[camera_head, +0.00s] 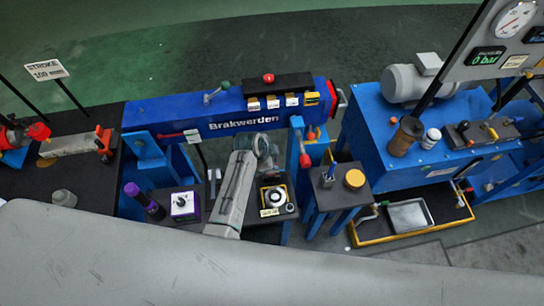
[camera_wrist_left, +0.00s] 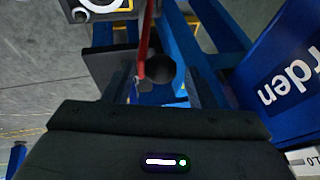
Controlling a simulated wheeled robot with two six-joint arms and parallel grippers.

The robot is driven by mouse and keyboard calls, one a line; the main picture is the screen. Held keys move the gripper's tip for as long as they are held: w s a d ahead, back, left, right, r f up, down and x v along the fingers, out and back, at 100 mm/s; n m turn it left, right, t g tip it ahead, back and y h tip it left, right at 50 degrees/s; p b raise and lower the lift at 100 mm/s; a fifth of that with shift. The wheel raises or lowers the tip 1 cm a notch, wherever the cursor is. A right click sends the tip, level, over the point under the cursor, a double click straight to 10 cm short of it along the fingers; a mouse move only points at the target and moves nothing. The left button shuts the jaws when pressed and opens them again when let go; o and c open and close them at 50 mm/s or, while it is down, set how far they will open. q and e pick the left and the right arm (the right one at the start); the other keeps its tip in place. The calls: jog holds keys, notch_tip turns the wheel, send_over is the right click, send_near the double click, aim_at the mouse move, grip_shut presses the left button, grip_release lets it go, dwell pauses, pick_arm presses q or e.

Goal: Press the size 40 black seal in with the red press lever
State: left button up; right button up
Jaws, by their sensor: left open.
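The red press lever (camera_head: 304,150) hangs beside a blue post to the right of the blue machine beam. In the left wrist view a red lever (camera_wrist_left: 143,50) shows ahead of my fingers, in the gap between them. My left gripper (camera_head: 268,155) is open and empty, in front of the beam and left of the lever, apart from it. A yellow-edged block with a white and black ring (camera_head: 273,197) sits on the dark stand near my arm. I cannot tell whether its dark ring is the size 40 seal. My right gripper is out of view.
The blue Brakwerden beam (camera_head: 230,108) runs behind my arm. A white-topped block (camera_head: 185,204) and a purple-capped bottle (camera_head: 134,190) stand to the left. A small table with a yellow puck (camera_head: 354,179) and the blue pump unit (camera_head: 375,120) stand to the right.

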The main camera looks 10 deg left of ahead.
pick_arm(q)
grip_shut()
jog(key=shift+s, duration=0.1)
dwell(0.6)
